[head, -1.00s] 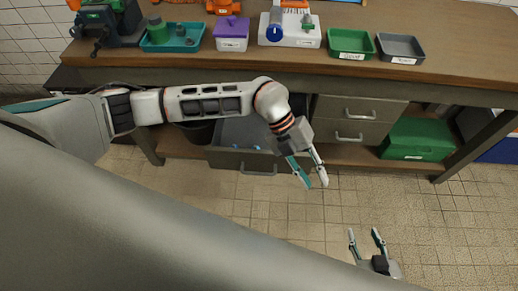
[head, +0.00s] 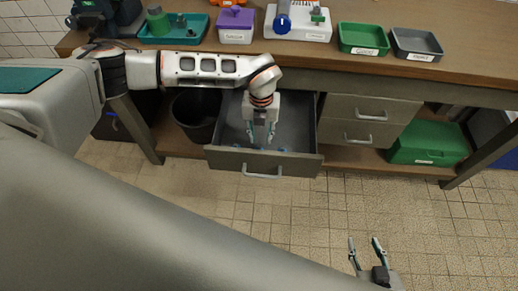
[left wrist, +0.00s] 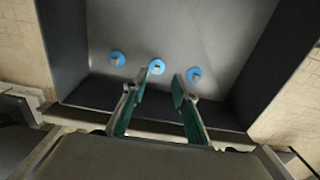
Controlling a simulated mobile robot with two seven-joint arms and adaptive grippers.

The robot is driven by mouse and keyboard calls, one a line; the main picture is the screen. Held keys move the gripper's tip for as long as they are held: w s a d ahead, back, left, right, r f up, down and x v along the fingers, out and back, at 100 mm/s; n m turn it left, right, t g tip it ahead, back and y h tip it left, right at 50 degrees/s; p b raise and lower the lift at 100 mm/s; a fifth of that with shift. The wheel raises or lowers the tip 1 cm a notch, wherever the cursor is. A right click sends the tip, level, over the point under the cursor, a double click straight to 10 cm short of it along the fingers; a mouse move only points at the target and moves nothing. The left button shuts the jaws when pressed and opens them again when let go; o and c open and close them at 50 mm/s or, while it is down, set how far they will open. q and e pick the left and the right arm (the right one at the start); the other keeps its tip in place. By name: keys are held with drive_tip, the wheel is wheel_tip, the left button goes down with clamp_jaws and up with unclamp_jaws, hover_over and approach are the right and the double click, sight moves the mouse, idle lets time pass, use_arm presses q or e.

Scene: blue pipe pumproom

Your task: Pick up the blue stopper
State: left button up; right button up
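Three small blue stoppers with grey centres lie on the floor of the open grey drawer: a left one (left wrist: 117,59), a middle one (left wrist: 156,68) and a right one (left wrist: 194,74) in the left wrist view. In the head view they are tiny and partly hidden. My left gripper (head: 261,140) points down into the drawer, open and empty. In the left wrist view its fingertips (left wrist: 162,76) appear just short of the middle stopper, whose edge is beside the left fingertip. I cannot tell the height left. My right gripper (head: 364,243) is open and empty over the tiled floor.
The drawer (head: 230,161) is pulled out below the bench, its walls around my left gripper. On the bench stand a teal tray (head: 201,30), a purple-lidded box (head: 235,25), a green tray (head: 362,39) and a grey tray (head: 417,45). A green box (head: 428,143) sits below.

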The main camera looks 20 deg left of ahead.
sight(259, 147)
use_arm(q)
drive_tip(key=f, duration=0.5)
drive_tip(key=shift+s+a+b, duration=0.2)
drive_tip(key=shift+a+b, duration=0.1)
drive_tip(key=shift+b, duration=0.1)
drive_tip(key=shift+r, duration=0.15)
clamp_jaws()
drive_tip(key=shift+r, duration=0.1)
